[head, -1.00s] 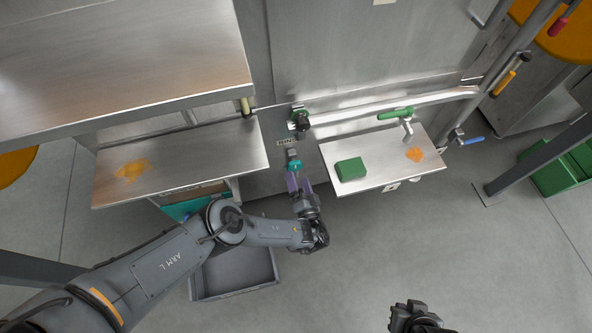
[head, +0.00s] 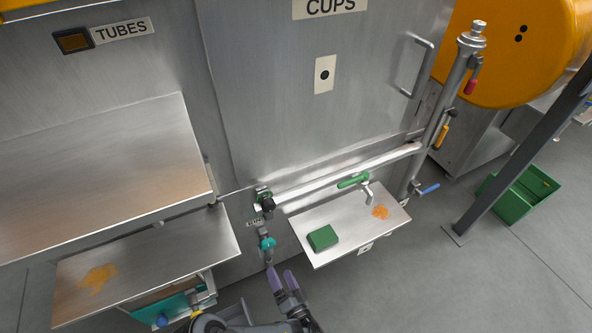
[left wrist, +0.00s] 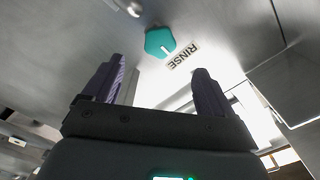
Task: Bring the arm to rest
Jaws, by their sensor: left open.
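My left gripper (head: 282,280) is at the bottom middle of the head view, below the machine front. Its two purple fingers are apart with nothing between them. In the left wrist view the open fingers (left wrist: 155,85) point toward the machine front. Beyond them are a teal part (left wrist: 160,41) and the RINSE label (left wrist: 184,55). In the head view the teal part (head: 267,244) hangs on a short pipe above the fingertips, apart from them. My left arm is mostly cut off by the bottom edge. My right gripper is out of the head view.
A small shelf (head: 340,241) at right of the gripper carries a green block (head: 322,238) and an orange smear. A left shelf (head: 205,238) and a higher ledge (head: 100,165) jut out. A dark post (head: 515,165) and green crate (head: 520,195) stand right. Floor at lower right is clear.

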